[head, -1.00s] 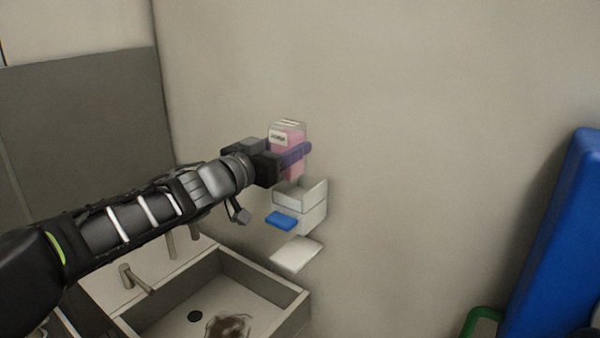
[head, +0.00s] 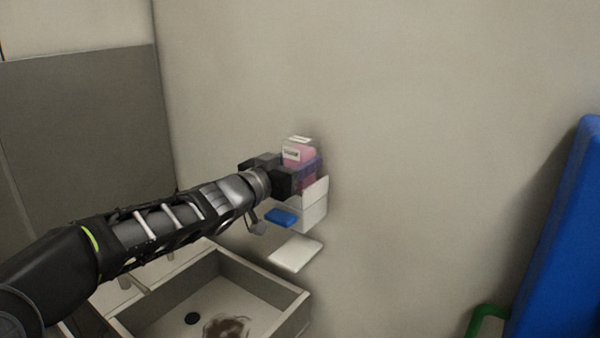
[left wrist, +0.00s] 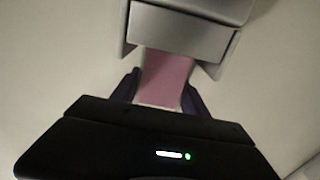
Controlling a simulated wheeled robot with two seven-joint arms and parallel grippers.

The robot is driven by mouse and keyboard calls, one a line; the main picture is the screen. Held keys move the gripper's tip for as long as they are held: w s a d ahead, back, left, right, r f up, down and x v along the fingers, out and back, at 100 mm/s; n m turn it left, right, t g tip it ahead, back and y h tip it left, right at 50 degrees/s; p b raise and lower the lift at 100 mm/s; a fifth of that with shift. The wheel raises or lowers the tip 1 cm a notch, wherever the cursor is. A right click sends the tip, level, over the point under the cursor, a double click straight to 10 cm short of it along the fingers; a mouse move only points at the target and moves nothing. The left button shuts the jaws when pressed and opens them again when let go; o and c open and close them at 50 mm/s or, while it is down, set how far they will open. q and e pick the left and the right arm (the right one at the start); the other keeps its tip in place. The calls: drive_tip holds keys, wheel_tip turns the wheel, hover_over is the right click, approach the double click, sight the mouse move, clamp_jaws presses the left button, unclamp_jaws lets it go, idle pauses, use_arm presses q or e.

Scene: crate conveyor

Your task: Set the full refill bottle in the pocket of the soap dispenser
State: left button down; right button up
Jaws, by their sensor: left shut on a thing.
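The pink refill bottle (head: 303,154) with a white label is upright at the wall. My left gripper (head: 302,168) is shut on it. The white soap dispenser (head: 315,209) is fixed to the wall, with a blue push bar (head: 280,217) on its front. The bottle's lower part is hidden behind the gripper and the dispenser, so how deep it sits in the pocket cannot be told. In the left wrist view the pink bottle (left wrist: 166,78) is between the two fingers (left wrist: 160,92), and its end meets the grey-white dispenser (left wrist: 182,32). My right gripper is not in view.
A white drip tray (head: 295,253) juts from the wall below the dispenser. A sink (head: 265,275) with a brown stain and a tap (head: 135,285) lies below left. A blue panel (head: 560,230) and a green bar (head: 487,312) stand at the right. The wall between is bare.

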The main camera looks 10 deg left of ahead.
use_arm(q)
drive_tip(key=shift+w+d+f, duration=0.1)
drive_tip(key=shift+w+f, duration=0.1)
drive_tip(key=shift+f, duration=0.3)
drive_tip(key=shift+f, duration=0.25)
drive_tip(key=c, duration=0.6)
unclamp_jaws()
drive_tip(key=shift+r, duration=0.25)
drive_tip(key=v, duration=1.2)
drive_tip(key=shift+s+f+p, duration=0.1)
drive_tip(key=shift+f+p, duration=0.05)
drive_tip(key=shift+p, duration=0.15)
